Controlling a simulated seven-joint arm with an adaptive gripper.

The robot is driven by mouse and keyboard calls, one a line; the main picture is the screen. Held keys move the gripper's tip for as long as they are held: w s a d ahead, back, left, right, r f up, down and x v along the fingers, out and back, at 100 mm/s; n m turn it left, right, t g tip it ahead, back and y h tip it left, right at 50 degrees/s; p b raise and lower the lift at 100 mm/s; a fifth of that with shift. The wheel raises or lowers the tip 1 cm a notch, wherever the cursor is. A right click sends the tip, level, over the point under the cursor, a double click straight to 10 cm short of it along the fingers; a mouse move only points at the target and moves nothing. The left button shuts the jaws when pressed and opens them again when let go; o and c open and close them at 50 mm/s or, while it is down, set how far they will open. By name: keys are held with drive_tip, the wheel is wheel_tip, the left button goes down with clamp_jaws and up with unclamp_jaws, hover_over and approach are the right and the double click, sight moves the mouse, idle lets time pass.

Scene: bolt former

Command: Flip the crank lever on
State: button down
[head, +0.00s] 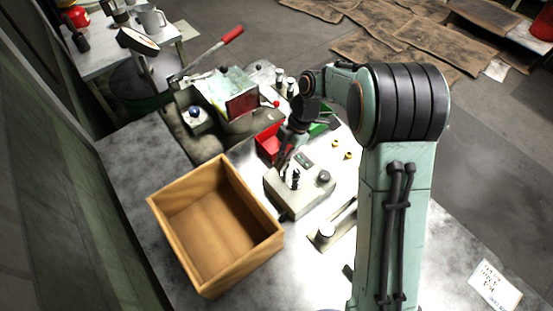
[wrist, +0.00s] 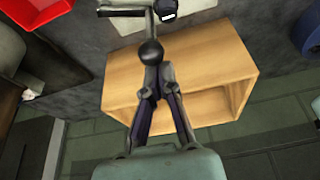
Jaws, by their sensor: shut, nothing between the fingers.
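The crank lever (wrist: 149,25) shows in the wrist view as a metal rod with a dark ball knob (wrist: 151,53) at its end. My gripper (wrist: 157,72) is shut and empty, with its fingertips right at the ball's near side. I cannot tell whether they touch it. In the head view my gripper (head: 284,162) points down over the far left part of a grey control box (head: 296,202). Small dark upright parts (head: 295,178) stand on that box. The lever's form there is too small to tell.
An open wooden box (head: 217,227) stands left of the control box. A red bin (head: 268,142) and a green bin (head: 322,125) lie behind. A machine with a red-handled lever (head: 232,35) is at the back. A round dark knob (head: 323,176) sits on the control box.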

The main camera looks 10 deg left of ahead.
drive_tip(key=shift+w+d+n, duration=0.1)
drive_tip(key=shift+d+n, duration=0.2)
drive_tip(key=shift+n, duration=0.4)
drive_tip(key=shift+d, duration=0.15)
drive_tip(key=shift+w+d+g, duration=0.15)
drive_tip(key=shift+d+g, duration=0.05)
drive_tip(key=shift+g, duration=0.1)
drive_tip(key=s+a+r, duration=0.1)
drive_tip(key=s+a, duration=0.1)
drive_tip(key=s, duration=0.1)
drive_tip(key=v, duration=1)
drive_tip(key=shift+a+r, duration=0.15)
drive_tip(key=shift+a, duration=0.2)
